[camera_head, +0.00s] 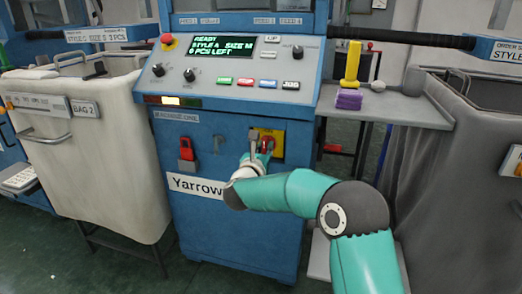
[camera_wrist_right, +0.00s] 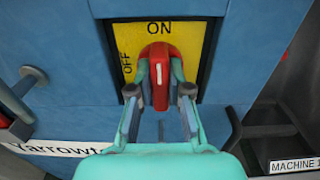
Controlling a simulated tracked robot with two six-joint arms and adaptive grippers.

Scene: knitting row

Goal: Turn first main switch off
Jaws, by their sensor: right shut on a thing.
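The main switch is a red rotary handle (camera_wrist_right: 159,77) on a yellow plate (camera_wrist_right: 128,34) marked ON at the top and OFF at the left. The handle stands upright, its white line pointing toward ON. The yellow plate (camera_head: 277,141) also shows on the front of the blue machine in the head view. My right gripper (camera_wrist_right: 160,92) is shut on the red handle, with one finger on each side of it. In the head view my right gripper (camera_head: 261,158) partly covers the switch. My left gripper is not in view.
The blue machine's control panel (camera_head: 240,75) is above the switch, its display reading READY. A red padlock-like part (camera_head: 187,150) is left of the switch. A cream bag (camera_head: 95,150) stands at left.

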